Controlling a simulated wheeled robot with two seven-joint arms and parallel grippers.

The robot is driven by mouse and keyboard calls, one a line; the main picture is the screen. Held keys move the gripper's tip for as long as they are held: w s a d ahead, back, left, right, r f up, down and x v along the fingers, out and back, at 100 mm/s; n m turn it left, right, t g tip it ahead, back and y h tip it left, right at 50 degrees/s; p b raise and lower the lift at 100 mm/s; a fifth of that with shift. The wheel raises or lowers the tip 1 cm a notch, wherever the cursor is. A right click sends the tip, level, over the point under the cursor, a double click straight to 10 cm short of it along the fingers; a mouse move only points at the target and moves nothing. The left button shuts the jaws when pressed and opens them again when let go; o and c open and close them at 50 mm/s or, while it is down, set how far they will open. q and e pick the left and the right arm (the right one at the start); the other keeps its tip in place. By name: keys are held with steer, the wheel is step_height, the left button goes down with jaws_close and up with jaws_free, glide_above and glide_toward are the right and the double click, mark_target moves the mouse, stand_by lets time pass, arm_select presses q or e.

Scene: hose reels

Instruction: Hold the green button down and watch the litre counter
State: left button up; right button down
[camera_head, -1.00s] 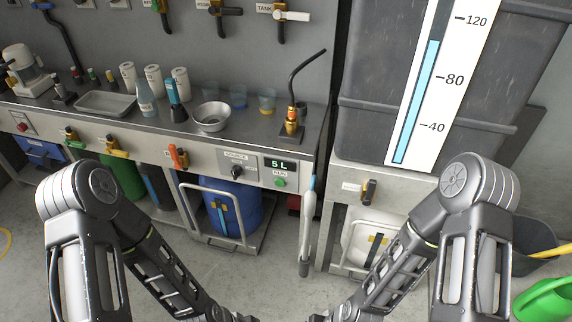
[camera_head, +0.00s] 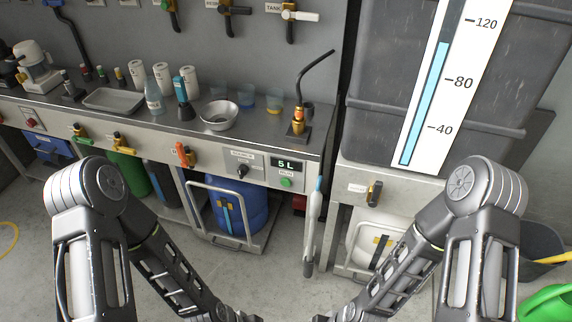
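The green button (camera_head: 286,183), labelled RUN, sits on the front panel of the metal bench, below the litre counter (camera_head: 288,164). The counter reads 5 L. A black selector knob (camera_head: 242,171) is to the left of the button. Both of my arms rise into the bottom of the view and bend back down toward the lower middle. My grippers are out of the frame, and nothing of mine touches the button.
A metal bowl (camera_head: 219,115), a tray (camera_head: 114,100) and bottles stand on the bench. A bent black spout (camera_head: 299,116) stands at its right end. A blue drum (camera_head: 236,208) sits below. A grey tank (camera_head: 383,60) with a level gauge is at right.

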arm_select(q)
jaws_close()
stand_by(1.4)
